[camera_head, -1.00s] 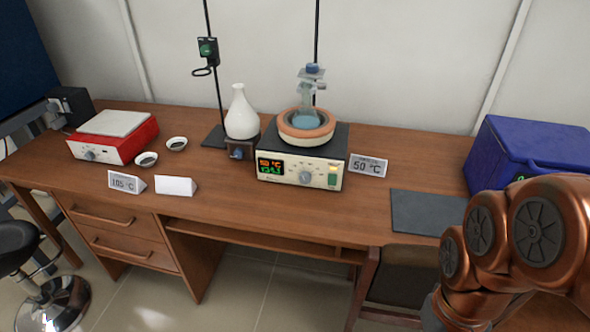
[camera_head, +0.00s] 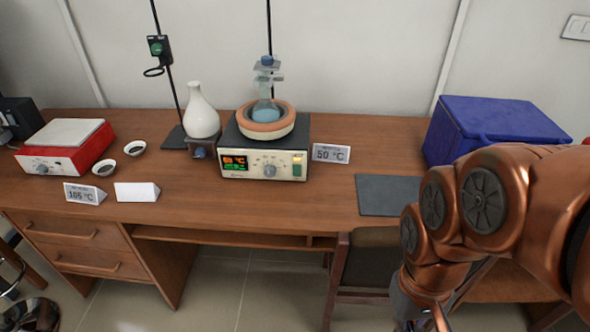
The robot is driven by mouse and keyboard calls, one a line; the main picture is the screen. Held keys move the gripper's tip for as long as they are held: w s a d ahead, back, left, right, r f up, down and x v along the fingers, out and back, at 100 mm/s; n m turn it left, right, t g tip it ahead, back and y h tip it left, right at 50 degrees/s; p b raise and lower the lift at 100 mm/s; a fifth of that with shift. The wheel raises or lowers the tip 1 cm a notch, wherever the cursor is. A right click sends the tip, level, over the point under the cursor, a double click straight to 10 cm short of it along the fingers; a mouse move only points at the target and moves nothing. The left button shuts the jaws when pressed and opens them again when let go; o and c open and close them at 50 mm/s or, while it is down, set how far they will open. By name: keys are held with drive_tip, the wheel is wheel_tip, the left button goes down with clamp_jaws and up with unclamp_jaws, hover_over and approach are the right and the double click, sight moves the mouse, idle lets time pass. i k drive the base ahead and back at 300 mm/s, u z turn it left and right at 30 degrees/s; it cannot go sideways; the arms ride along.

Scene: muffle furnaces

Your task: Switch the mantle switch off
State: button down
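The heating mantle (camera_head: 283,131) is a round orange-and-cream bowl on a dark-topped control box (camera_head: 240,170) at the middle of the desk. A glass flask (camera_head: 266,110) with bluish contents sits in it. The switch's position is too small to tell. My gripper (camera_head: 440,318) shows only partly at the bottom edge, low and right, well apart from the mantle. Its fingers are mostly cut off.
A "50 °C" sign (camera_head: 331,153) stands right of the box. A white vase-like vessel (camera_head: 200,112) and a stand (camera_head: 176,85) are to the left. A dark mat (camera_head: 388,195) and a blue box (camera_head: 490,130) are to the right. A chair (camera_head: 370,260) is below the desk front.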

sight(297, 168)
drive_tip(key=u, duration=1)
drive_tip(key=k, duration=1.25)
drive_tip(key=u, duration=1.45)
drive_tip(key=i, duration=1.55)
drive_tip(key=z, duration=0.35)
drive_tip(key=i, duration=1.2)
drive_tip(key=z, duration=1.6)
drive_tip(key=i, duration=0.7)
drive_tip(key=z, duration=0.7)
